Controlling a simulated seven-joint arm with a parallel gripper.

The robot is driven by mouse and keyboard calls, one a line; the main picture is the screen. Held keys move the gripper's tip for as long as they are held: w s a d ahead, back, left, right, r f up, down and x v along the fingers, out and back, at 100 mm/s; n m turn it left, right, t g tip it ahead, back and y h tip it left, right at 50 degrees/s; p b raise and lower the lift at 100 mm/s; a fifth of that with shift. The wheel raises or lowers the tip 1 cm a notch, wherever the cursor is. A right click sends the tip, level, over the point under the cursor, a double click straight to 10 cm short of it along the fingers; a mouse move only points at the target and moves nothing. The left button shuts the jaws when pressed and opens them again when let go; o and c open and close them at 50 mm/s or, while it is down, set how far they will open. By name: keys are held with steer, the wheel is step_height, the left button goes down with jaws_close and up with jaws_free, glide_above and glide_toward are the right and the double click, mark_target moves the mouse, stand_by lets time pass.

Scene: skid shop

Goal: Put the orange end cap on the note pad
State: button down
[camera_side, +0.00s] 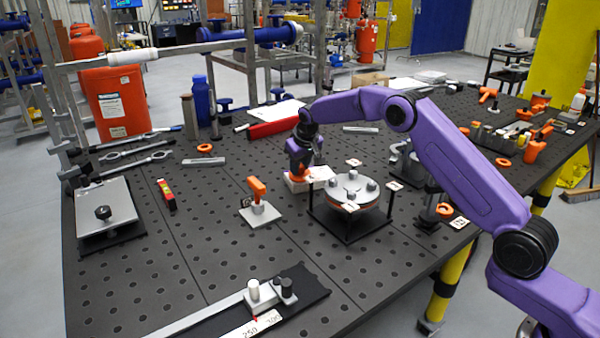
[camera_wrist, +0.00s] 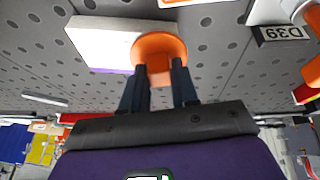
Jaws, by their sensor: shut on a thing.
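My gripper (camera_wrist: 160,85) is shut on the orange end cap (camera_wrist: 158,48), a rounded orange cap held between the dark fingertips in the wrist view. The note pad (camera_wrist: 100,38) is a white block with a purple lower edge, just beyond and left of the cap. The cap overlaps its right end in that view. In the side view my gripper (camera_side: 300,162) points down, with the orange cap (camera_side: 299,175) right at the white note pad (camera_side: 295,186). The gripper and cap hide part of the pad. I cannot tell whether the cap touches it.
A round metal flange (camera_side: 353,187) on a black stand is close on the right. An orange-handled clamp (camera_side: 257,193) on a grey plate stands to the left front. A red tray (camera_side: 275,127) lies behind. The table's left middle is mostly clear.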

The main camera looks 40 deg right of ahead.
steer(key=shift+f, duration=1.25)
steer(key=shift+f, duration=0.1)
steer(key=c, duration=0.8)
jaws_free()
steer(key=shift+f, duration=0.1)
steer(key=shift+c, duration=0.2)
